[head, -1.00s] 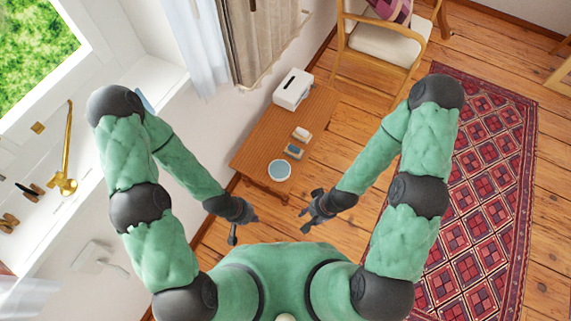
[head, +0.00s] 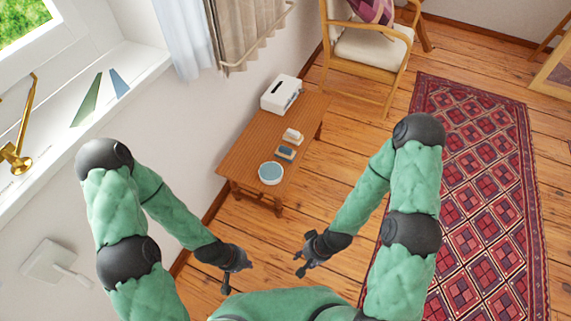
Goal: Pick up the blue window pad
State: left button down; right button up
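A thin blue wedge-shaped piece (head: 119,83) stands on the white window sill at the upper left, beside a similar green piece (head: 88,101). A small blue-topped block (head: 286,153) also lies on the wooden bench; I cannot tell from looks alone which blue thing is the window pad. My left gripper (head: 238,279) is open and empty, low in front of me, away from both. My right gripper (head: 298,265) is open and empty to its right, also touching nothing.
The wooden bench (head: 241,158) carries a white box (head: 281,94), a small white block (head: 292,136) and a round blue-topped dish (head: 271,173). A brass lamp-like object (head: 15,155) is on the sill (head: 60,150). A chair (head: 372,48) stands behind; a red rug (head: 470,170) lies right.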

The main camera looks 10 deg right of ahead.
aim_at(284, 152)
jog(key=i+l+u, duration=0.25)
jog(key=u, duration=0.15)
jog(key=i+l+u, duration=0.15)
jog(key=l+u, duration=0.3)
jog(key=i+l+u, duration=0.15)
jog(key=l+u, duration=0.25)
